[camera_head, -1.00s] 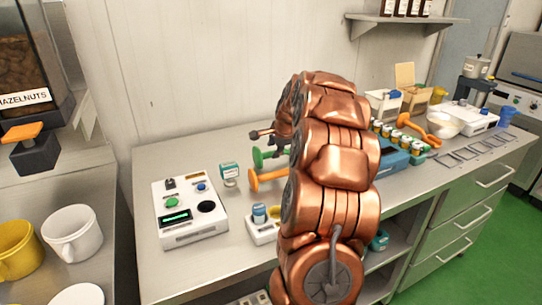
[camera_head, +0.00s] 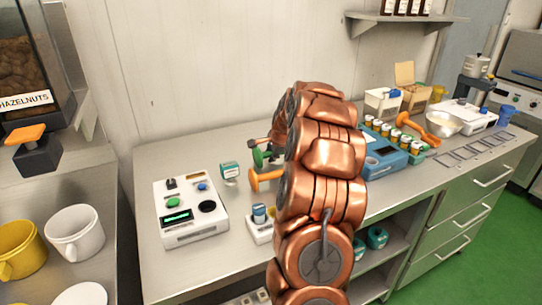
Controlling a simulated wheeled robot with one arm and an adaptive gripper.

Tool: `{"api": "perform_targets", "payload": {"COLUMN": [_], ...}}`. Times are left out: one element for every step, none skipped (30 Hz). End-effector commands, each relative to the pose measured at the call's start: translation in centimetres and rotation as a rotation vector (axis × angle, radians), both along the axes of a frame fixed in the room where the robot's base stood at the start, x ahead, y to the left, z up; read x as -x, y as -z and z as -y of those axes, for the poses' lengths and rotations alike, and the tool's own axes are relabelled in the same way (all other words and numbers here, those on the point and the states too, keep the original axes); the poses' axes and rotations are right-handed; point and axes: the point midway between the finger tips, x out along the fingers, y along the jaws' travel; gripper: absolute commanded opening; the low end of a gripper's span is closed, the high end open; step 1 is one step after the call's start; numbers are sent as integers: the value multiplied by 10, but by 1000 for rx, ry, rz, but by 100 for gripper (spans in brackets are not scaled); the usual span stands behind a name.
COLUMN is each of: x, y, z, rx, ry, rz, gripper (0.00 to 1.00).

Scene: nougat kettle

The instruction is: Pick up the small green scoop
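The green scoop (camera_head: 262,157) lies on the steel counter at the back, left of my copper arm. An orange scoop (camera_head: 265,178) lies just in front of it. The green scoop's right part is hidden behind my arm. My gripper (camera_head: 262,144) shows only in part, as a dark piece at the left edge of my arm, just above the green scoop. Its fingers are too small and covered to tell whether they are open or shut, or whether they touch the scoop.
A white device with a green display (camera_head: 188,212) and a small teal-labelled jar (camera_head: 230,171) stand left of the scoops. A blue device (camera_head: 383,155), several small jars and a larger orange scoop (camera_head: 418,131) stand right of my arm. Bare counter lies along the back wall.

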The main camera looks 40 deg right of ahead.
Motion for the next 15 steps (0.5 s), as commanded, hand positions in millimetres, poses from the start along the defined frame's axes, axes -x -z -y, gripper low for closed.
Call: {"api": "perform_targets", "payload": {"x": [0,0,0,0,0,0,0,0,0,0,0,0,0,0,0], "y": [0,0,0,0,0,0,0,0,0,0,0,0,0,-1,-2], "z": [0,0,0,0,0,0,0,0,0,0,0,0,0,0,0], "rx": [0,0,0,0,0,0,0,0,0,0,0,0,0,0,1], "ry": [0,0,0,0,0,0,0,0,0,0,0,0,0,0,1], "rz": [0,0,0,0,0,0,0,0,0,0,0,0,0,0,1], "gripper": [5,2,0,0,0,0,0,0,0,0,0,0,0,0,0]}}
